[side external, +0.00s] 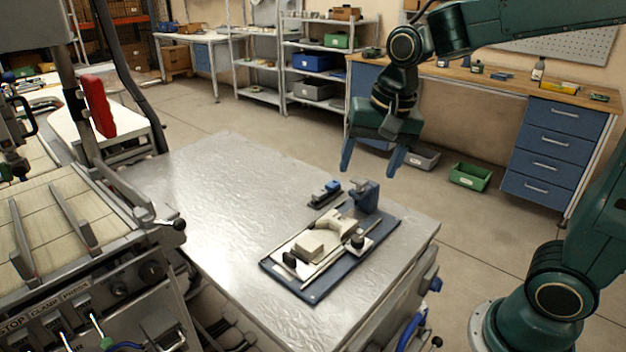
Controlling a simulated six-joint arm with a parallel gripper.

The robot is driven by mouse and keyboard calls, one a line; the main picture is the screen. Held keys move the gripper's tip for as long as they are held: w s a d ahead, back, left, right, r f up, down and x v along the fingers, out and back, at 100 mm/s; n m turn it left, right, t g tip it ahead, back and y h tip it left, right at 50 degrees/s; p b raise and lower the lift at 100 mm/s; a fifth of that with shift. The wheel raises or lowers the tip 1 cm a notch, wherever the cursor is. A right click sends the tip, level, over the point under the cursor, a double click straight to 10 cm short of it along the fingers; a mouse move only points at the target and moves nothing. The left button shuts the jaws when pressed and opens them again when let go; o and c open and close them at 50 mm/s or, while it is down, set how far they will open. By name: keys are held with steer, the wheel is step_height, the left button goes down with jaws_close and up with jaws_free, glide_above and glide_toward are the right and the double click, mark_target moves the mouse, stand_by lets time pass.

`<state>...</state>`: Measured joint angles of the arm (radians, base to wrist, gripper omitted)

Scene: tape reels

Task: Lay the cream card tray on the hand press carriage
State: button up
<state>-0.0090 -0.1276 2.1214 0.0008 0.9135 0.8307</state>
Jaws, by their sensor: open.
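My gripper (370,170) hangs in the air behind the metal table's far right side, fingers down, open and empty. Below and left of it, a device that looks like the hand press (363,195) stands on a dark blue base plate (312,296). It has a blue upright, a cream arm and thin rails. A small cream block (309,244) sits among the cream parts on the plate. I cannot tell whether this block is the card tray or part of the carriage. My gripper touches none of these.
The left and middle of the metal table (215,200) are bare. A large machine with a panel (85,300) borders the table on the left. A workbench and blue drawers (548,150) stand behind.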

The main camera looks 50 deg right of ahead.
steer(key=s+r+n+t, duration=0.1)
steer(key=s+n+t, duration=0.2)
steer(key=s+n, duration=0.6)
steer(key=s, duration=0.5)
steer(key=shift+s+d+r, duration=0.15)
steer(key=shift+s, duration=0.25)
stand_by(0.8)
